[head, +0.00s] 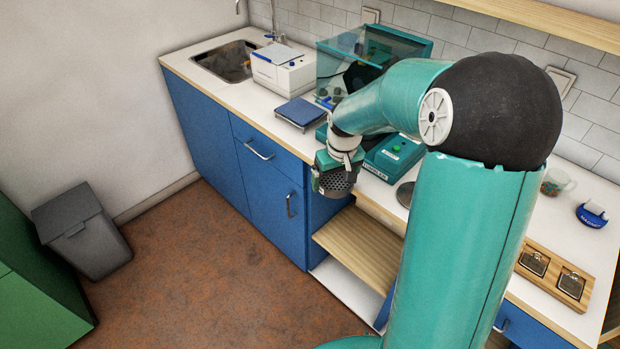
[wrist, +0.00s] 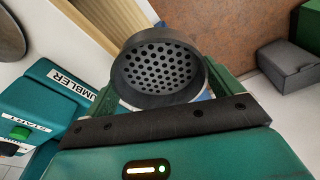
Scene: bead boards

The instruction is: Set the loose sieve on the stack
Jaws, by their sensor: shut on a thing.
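The sieve is a dark round ring with a perforated plate. It shows below my gripper in the head view (head: 337,185) and large in the wrist view (wrist: 158,72). My gripper (head: 340,160) is shut on the sieve, with green fingers at its two sides in the wrist view. The sieve is held in the air near the counter's front edge, beside a wooden shelf. I cannot make out a stack of sieves in either view; my arm covers part of the counter.
A teal tumbler machine (head: 395,152) with a green button stands behind my gripper. A grey round disc (head: 405,193) lies on the counter, partly behind my arm. A blue-topped scale (head: 299,111) stands left. The wooden shelf (head: 360,243) is bare.

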